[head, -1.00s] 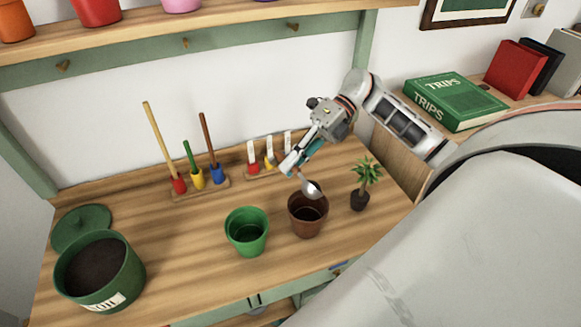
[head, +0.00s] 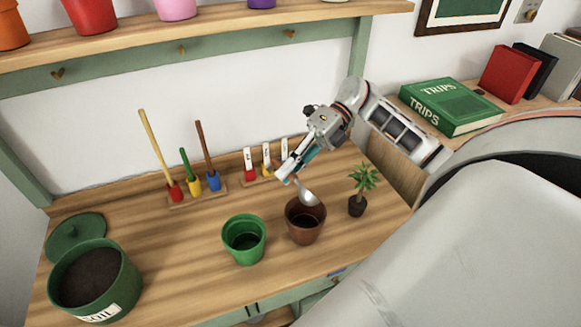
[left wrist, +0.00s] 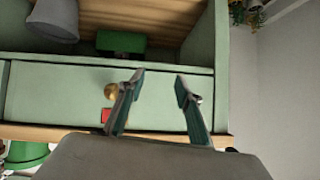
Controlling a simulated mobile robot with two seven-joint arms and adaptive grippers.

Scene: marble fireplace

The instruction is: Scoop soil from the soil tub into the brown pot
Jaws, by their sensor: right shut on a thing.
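The soil tub (head: 128,290) is a green tub full of dark soil (head: 90,277) at the left front of the bench. The brown pot (head: 305,235) stands upright right of centre; its inside looks dark. My right gripper (head: 288,172) is shut on a spoon-like scoop (head: 309,198). The scoop's metal bowl is at the far rim of the brown pot, tilted; I cannot tell whether it touches or holds soil. My left gripper (left wrist: 160,85) is open and empty in the left wrist view, in front of a green drawer front (left wrist: 50,98). It is not in the head view.
A green pot (head: 243,252) stands just left of the brown pot, and a small potted plant (head: 362,185) just right. Tool racks (head: 198,197) line the back. A lid (head: 75,238) lies behind the tub. Bare wood lies between tub and green pot.

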